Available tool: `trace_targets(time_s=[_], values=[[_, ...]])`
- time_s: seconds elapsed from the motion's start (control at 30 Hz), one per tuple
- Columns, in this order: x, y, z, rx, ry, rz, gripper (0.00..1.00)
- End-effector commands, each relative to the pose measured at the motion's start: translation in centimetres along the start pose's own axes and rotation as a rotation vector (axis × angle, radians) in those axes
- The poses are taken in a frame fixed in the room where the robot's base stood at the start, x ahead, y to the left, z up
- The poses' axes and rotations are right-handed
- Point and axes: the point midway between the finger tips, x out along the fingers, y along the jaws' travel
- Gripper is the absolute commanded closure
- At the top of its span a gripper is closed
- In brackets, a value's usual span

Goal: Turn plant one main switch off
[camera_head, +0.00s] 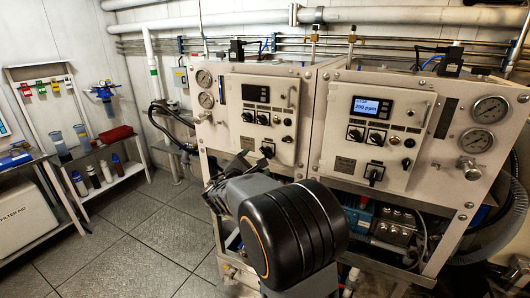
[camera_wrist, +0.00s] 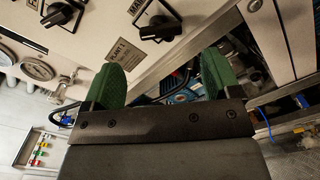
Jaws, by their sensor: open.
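The plant one panel is the left white panel (camera_head: 285,95) in the head view; its display (camera_head: 256,93) looks dark. The wrist view shows its "PLANT 1" plate (camera_wrist: 117,52) and, beside it, a black rotary switch (camera_wrist: 160,25) under a partly cut-off label starting "MA". That switch shows small in the head view (camera_head: 267,150), close to my gripper (camera_head: 252,162). In the wrist view my gripper (camera_wrist: 160,80) is open, its green-padded fingers apart with nothing between them. The switch lies beyond the fingertips, apart from them. I cannot read its set position.
The right panel (camera_head: 375,125) has a lit display (camera_head: 371,108) and similar knobs. Pipes and a blue unit (camera_head: 358,217) sit below. Shelves with bottles (camera_head: 93,176) stand at left; the floor (camera_head: 135,235) between is clear.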

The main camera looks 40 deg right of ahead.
Motion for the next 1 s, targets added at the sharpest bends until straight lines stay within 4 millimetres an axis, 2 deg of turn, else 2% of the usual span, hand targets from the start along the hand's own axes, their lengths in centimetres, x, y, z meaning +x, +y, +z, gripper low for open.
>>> trace_targets(time_s=[0.03, 0.2, 0.4, 0.6, 0.9, 1.0], values=[[1.1, 0.0, 0.2, -0.002, -0.002, -0.004, 0.17], [3.9, 0.1, 0.1, 0.000, 0.000, -0.002, 0.17], [6.2, 0.1, 0.1, 0.000, 0.001, 0.000, 0.17], [7.2, 0.0, 0.0, 0.002, 0.000, 0.000, 0.17], [7.3, 0.0, 0.0, 0.002, 0.001, 0.000, 0.17], [7.3, 0.0, 0.0, 0.001, 0.001, 0.000, 0.26]])
